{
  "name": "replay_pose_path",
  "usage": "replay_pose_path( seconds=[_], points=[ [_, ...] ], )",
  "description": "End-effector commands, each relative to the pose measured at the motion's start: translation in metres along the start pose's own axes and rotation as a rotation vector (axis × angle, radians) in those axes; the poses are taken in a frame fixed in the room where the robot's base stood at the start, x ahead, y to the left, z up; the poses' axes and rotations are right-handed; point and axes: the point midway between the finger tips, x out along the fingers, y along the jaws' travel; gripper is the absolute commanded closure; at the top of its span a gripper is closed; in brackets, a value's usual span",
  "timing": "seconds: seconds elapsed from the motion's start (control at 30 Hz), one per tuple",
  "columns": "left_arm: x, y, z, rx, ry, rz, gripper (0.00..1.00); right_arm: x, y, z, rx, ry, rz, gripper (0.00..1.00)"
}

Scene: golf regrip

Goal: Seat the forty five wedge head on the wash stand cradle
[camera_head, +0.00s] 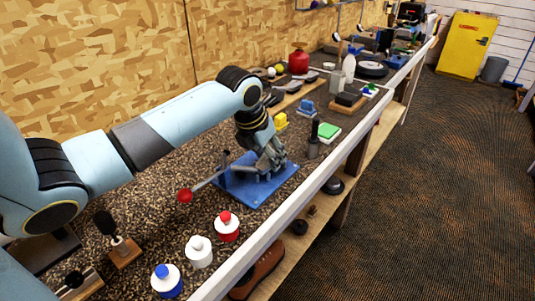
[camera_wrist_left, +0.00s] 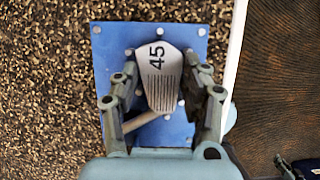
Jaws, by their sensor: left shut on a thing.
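The forty five wedge head (camera_wrist_left: 163,88) shows in the left wrist view, a pale grey head marked "45" with score lines on its face. My left gripper (camera_head: 267,163) is shut on it, with one finger on each side. The head is over a blue plate (camera_wrist_left: 107,47) with pale bolts; I cannot tell whether it touches the plate. In the head view the fingers mostly hide the head above the same blue plate (camera_head: 255,192). I cannot clearly identify the wash stand cradle in these frames.
A lever with a red knob (camera_head: 185,195) sticks out left of the plate. Red-capped (camera_head: 227,225), white (camera_head: 199,251) and blue-capped (camera_head: 166,280) bottles stand in front. A dark holder (camera_head: 313,145) and green-topped block (camera_head: 327,133) stand right. A white rail (camera_head: 300,220) edges the bench.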

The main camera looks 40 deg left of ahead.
Motion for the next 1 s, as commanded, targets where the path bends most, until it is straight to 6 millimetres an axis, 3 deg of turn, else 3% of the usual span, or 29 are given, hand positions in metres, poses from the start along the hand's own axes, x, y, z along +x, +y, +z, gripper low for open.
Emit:
replay_pose_path(
  seconds=[0.37, 0.4, 0.57, 1.0],
  points=[
    [0.0000, 0.0000, 0.0006, 0.000, -0.002, 0.000, 0.87, 0.0004, -0.0007, 0.0000, 0.000, 0.000, -0.001, 1.00],
    [0.0000, 0.0000, 0.0006, 0.000, -0.002, 0.000, 0.50, 0.0004, -0.0010, 0.0000, 0.001, 0.000, -0.001, 1.00],
    [0.0001, 0.0000, 0.0004, 0.000, -0.001, 0.000, 0.29, 0.0004, -0.0024, 0.0000, 0.001, 0.000, -0.003, 1.00],
    [-0.0058, 0.0000, 0.0023, 0.000, 0.000, 0.000, 0.28, -0.0059, -0.0024, -0.0008, 0.001, 0.000, -0.003, 1.00]
  ],
)
